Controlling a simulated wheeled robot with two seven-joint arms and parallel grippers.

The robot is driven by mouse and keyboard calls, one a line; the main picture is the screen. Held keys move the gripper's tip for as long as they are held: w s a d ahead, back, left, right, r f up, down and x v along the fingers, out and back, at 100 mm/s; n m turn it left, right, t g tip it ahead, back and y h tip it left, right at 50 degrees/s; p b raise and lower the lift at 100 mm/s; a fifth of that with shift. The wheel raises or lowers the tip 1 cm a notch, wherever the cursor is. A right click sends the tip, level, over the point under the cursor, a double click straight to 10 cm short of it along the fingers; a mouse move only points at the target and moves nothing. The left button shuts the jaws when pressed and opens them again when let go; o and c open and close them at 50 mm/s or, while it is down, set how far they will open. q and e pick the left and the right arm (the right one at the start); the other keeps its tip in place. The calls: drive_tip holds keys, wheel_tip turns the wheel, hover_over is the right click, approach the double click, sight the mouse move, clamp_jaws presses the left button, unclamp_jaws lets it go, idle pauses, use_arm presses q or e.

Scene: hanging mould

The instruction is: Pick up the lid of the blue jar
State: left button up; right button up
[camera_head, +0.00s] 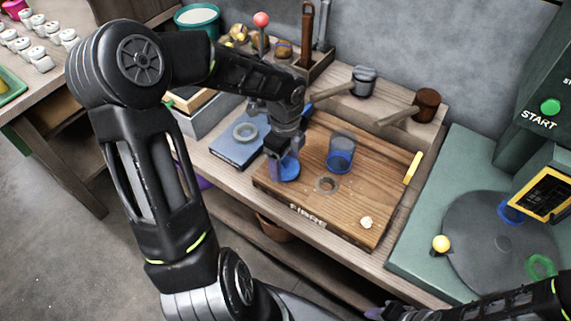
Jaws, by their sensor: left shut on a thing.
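The blue jar (340,153) is a clear blue glass that stands upright and open-topped on the wooden board (372,188). The round blue lid (289,171) is left of the jar, over the board's left part. My left gripper (279,167) points down and is shut on the lid, hiding part of it. I cannot tell whether the lid touches the board. My right arm (490,307) shows at the bottom right edge, and its gripper's state cannot be made out.
Wooden-handled mallets (425,103) rest behind. A green machine with a grey turntable (500,245) stands at right.

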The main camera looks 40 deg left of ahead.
sight(285, 160)
use_arm(q)
wheel_tip(285, 160, up, 8)
drive_tip(key=shift+r, duration=0.15)
use_arm(e)
drive_tip(key=shift+r, duration=0.35)
